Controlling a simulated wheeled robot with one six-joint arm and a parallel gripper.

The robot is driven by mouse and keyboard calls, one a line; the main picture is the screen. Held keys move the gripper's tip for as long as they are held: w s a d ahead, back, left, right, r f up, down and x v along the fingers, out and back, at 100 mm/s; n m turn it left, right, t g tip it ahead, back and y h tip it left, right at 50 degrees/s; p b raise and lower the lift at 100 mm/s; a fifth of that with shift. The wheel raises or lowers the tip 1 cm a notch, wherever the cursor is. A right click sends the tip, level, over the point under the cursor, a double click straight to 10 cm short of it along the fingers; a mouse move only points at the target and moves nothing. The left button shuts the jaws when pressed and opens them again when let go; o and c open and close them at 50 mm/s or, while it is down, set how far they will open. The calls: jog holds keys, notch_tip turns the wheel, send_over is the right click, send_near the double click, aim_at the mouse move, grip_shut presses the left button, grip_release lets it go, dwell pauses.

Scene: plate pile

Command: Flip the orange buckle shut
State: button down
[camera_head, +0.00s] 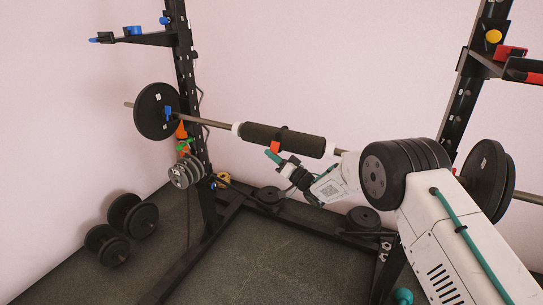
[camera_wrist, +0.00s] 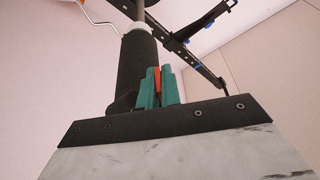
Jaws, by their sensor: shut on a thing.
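The orange buckle (camera_head: 275,147) is at the underside of the black foam pad (camera_head: 292,141) around the barbell, by a dark strap (camera_head: 284,128). My gripper (camera_head: 271,156) reaches up to it from the lower right, with its teal fingertips at the buckle. In the wrist view, the teal fingers of my gripper (camera_wrist: 157,88) are shut on the buckle, and a thin orange strip (camera_wrist: 157,79) shows between them. The pad (camera_wrist: 138,62) stands right behind the fingers. Most of the buckle is hidden by the fingers, so its exact angle cannot be told.
The barbell (camera_head: 217,124) spans the rack, with a plate (camera_head: 157,111) at its left end. The left upright (camera_head: 185,70) carries orange and green clips and small hanging plates (camera_head: 186,172). Dumbbells (camera_head: 133,215) lie on the floor at left.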

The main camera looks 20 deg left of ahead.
jog(key=shift+w+f+n, duration=0.1)
jog(key=shift+w+n, duration=0.1)
jog(key=shift+n, duration=0.4)
jog(key=c, duration=1.6)
grip_release()
jog(key=v, duration=0.8)
jog(key=shift+w, duration=0.1)
